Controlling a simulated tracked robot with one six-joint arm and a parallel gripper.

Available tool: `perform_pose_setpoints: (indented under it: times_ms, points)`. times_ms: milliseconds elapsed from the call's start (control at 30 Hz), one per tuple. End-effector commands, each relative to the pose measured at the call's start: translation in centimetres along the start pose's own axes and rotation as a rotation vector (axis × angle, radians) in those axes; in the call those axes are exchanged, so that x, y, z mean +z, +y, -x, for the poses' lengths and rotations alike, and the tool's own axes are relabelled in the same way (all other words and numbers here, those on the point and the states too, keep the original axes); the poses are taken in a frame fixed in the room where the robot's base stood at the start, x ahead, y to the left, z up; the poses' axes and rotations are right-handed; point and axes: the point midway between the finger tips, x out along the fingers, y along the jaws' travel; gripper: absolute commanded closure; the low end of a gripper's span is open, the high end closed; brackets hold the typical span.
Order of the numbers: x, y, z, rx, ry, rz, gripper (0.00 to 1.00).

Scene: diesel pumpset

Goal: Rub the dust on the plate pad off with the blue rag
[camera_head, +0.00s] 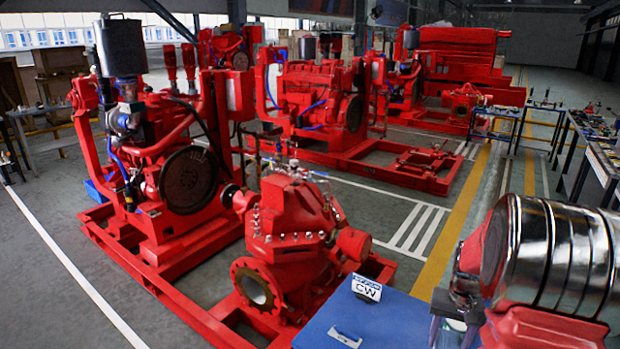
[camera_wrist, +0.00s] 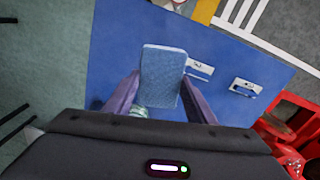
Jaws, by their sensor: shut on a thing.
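The blue rag (camera_wrist: 163,77) is a flat, light-blue, block-like piece between the two purple fingers of my gripper (camera_wrist: 160,88) in the wrist view. My gripper is shut on it, above the blue tabletop (camera_wrist: 115,50); I cannot tell whether the rag touches it. In the head view my gripper (camera_head: 453,332) is at the lower right, over the right side of the blue tabletop (camera_head: 385,325), and the rag is not clear. A small pale plate (camera_wrist: 199,71) lies just right of the rag, and another (camera_wrist: 245,88) farther right. I cannot tell which is the plate pad, and no dust is discernible.
A white "CW" sign (camera_head: 366,287) stands at the tabletop's back edge; a pale plate (camera_head: 345,337) lies near the front. A red pump (camera_head: 290,235) stands close behind the table to the left. A pale striped thing (camera_wrist: 140,113) shows below the rag.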

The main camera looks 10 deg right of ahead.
Motion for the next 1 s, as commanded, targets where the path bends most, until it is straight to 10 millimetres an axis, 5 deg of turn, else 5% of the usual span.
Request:
perform_pose_setpoints:
  times_ms: [467,1000]
  points:
    - [-0.6,-12.3,2.0,0.000,0.001,0.227,0.68]
    - [2.6,-25.9,3.6,0.000,0.000,0.485,0.68]
